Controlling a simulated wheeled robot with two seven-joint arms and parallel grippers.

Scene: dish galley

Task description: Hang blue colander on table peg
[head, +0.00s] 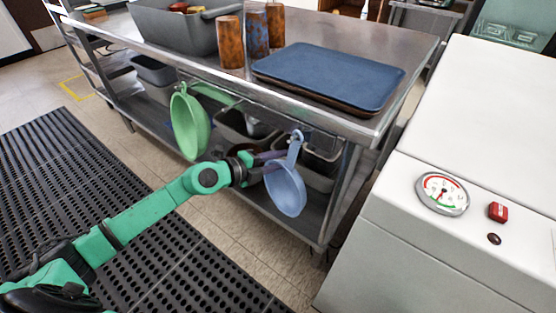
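The blue colander (286,191) hangs upright below the front edge of the steel table (352,127), bowl down and handle up. The top of its handle is close to the table rail; I cannot tell whether its hole is around a peg. My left gripper (277,160) is at the lower part of the handle, coming from the left. Its fingers overlap the handle, and I cannot make out whether they are closed on it. A green colander (189,122) hangs at the same table front, further left. My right gripper is not in view.
On the table are a blue tray (326,76), several rusty-patterned tumblers (230,43) and a grey tub (172,29). Grey bins (240,134) fill the lower shelf. A white machine with a gauge (442,192) stands at right. A black mat (140,215) covers the floor at left.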

